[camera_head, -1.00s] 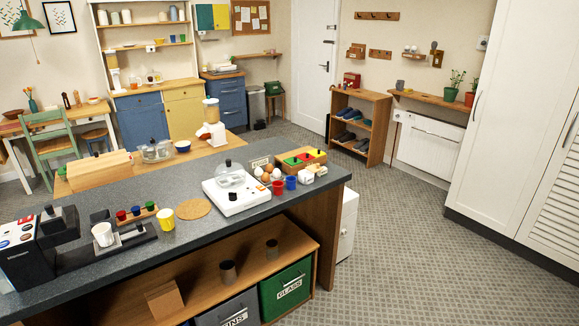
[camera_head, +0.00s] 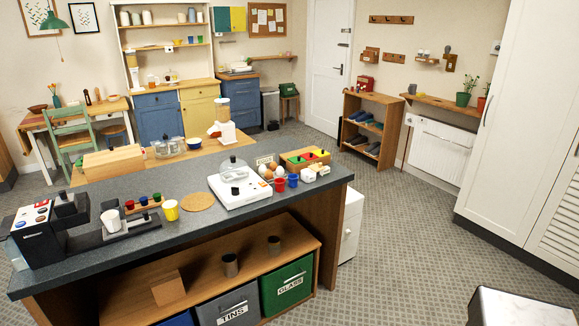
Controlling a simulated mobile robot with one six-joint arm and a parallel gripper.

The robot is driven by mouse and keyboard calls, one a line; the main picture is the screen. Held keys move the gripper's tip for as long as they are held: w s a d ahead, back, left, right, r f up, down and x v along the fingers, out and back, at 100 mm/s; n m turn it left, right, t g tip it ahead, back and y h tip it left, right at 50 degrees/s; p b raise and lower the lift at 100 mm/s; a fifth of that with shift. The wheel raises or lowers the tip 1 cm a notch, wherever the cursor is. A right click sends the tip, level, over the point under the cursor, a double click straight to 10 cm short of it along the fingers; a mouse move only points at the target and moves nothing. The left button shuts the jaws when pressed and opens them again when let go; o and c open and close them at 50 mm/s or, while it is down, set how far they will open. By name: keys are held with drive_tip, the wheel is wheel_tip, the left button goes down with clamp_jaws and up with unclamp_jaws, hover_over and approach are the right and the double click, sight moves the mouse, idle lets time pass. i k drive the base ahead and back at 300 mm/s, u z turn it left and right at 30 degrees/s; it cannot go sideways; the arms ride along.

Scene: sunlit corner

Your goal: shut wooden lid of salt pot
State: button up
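A small white pot (camera_head: 309,175) stands near the right end of the dark counter (camera_head: 150,205), beside the red and blue cups. It may be the salt pot, but it is too small here to be sure. I cannot make out a wooden lid on it or tell how a lid stands. My gripper is not in view.
The counter also holds a coffee machine (camera_head: 42,228), a yellow cup (camera_head: 170,210), a round cork mat (camera_head: 198,202), a white scale-like appliance (camera_head: 240,190) and eggs. Patterned floor (camera_head: 400,230) is open right of the counter. A pale-topped block (camera_head: 520,308) stands at bottom right.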

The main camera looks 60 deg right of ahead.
sight(316, 168)
drive_tip(key=z, duration=1)
drive_tip(key=k, duration=0.1)
drive_tip(key=u, duration=2.6)
drive_tip(key=k, duration=0.55)
drive_tip(key=z, duration=2.2)
